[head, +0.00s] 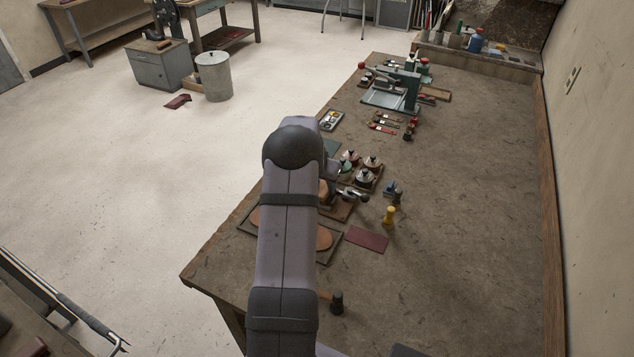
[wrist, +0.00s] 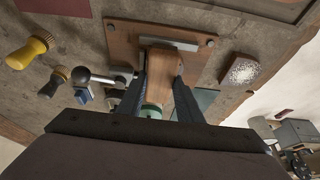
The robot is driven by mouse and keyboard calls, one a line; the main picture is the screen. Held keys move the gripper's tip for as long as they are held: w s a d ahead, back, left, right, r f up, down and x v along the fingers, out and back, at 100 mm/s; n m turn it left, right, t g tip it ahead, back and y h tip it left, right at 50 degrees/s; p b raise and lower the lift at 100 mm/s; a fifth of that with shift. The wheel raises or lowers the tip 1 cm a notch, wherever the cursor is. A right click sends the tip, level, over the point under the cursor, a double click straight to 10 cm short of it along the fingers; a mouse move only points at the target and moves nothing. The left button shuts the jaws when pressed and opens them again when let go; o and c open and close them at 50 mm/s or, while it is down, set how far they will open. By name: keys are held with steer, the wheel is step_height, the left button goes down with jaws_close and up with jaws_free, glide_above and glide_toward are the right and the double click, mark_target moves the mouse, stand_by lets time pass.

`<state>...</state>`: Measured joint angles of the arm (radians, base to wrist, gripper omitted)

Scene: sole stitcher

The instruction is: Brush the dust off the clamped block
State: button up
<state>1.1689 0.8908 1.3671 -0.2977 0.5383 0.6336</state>
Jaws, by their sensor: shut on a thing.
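My gripper (wrist: 165,80) is over a brown mounting board (wrist: 122,35) with bolts in its corners, and its fingers are shut on a brown wooden piece (wrist: 160,60) with a rounded end. I cannot tell whether this piece is the brush or the clamped block. A pale metal-looking strip (wrist: 182,44) shows at its far end. A clamp lever with a black ball (wrist: 81,75) reaches in from the left. A brown piece with a white speckled face (wrist: 240,72) lies beside the board.
A yellow-handled tool (head: 389,215) stands to the right of the board, near a dark red sheet (head: 367,238). Several lidded tins (head: 372,163) stand behind. A hammer (head: 336,303) lies in front. The bench's right side is clear.

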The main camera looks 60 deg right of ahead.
steer(key=s, duration=0.2)
steer(key=shift+s+a, duration=0.1)
steer(key=shift+s, duration=0.2)
steer(key=shift+f+b, duration=0.25)
steer(key=shift+b, duration=0.15)
steer(key=w+b, duration=0.1)
steer(key=w, duration=0.5)
steer(key=shift+w+r, duration=0.15)
steer(key=shift+w, duration=0.05)
steer(key=shift+w+d+r+p, duration=0.15)
steer(key=shift+r+p, duration=0.1)
steer(key=shift+r, duration=0.4)
steer(key=shift+d+r+p, duration=0.1)
steer(key=shift+r+p, duration=0.15)
steer(key=shift+r, duration=0.35)
steer(key=shift+a+r+p, duration=0.1)
steer(key=shift+r+p, duration=0.35)
steer(key=shift+r, duration=0.3)
steer(key=shift+r+p, duration=1.25)
steer(key=shift+r, duration=0.95)
